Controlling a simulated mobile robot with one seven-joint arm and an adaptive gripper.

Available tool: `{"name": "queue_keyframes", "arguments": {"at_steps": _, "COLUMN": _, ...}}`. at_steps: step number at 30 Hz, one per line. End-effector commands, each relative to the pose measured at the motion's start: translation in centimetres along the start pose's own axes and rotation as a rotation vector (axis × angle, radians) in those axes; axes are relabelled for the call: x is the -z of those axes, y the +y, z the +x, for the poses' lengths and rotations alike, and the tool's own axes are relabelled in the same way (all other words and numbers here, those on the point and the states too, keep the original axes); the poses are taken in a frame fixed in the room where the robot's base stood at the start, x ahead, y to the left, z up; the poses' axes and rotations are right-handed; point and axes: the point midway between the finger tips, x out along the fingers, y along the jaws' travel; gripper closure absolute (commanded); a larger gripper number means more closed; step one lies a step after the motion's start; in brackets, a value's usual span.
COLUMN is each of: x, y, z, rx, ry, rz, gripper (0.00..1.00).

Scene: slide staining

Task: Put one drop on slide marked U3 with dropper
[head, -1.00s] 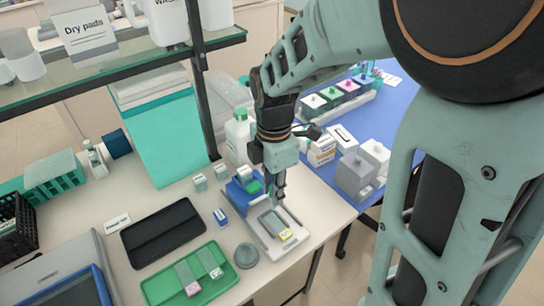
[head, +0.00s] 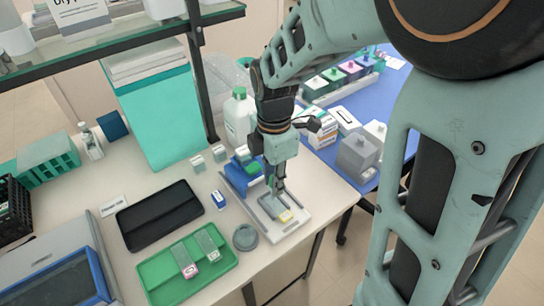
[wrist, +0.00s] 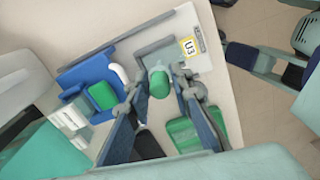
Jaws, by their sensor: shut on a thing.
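The slide marked U3 lies on a white plate; its yellow label (wrist: 188,47) reads U3 in the wrist view, and the label (head: 285,216) also shows in the head view. My gripper (head: 277,187) is over the plate's far part, beyond the label. In the wrist view, my gripper (wrist: 160,95) has its fingers on either side of a green rounded bulb (wrist: 160,82), which looks like the dropper's top. The gripper is shut on the dropper. The dropper's tip and its gap to the slide are hidden.
A blue holder with a green block (wrist: 102,95) stands beside the plate. A white bottle (head: 238,118) and shelf post (head: 202,80) stand behind.

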Motion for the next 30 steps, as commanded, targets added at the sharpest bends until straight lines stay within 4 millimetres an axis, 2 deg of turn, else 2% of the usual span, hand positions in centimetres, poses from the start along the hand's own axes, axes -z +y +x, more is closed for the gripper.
{"name": "queue_keyframes", "arguments": {"at_steps": 30, "x": 0.00, "y": 0.00, "z": 0.80, "rx": 0.000, "ry": 0.000, "rz": 0.000, "gripper": 0.90}}
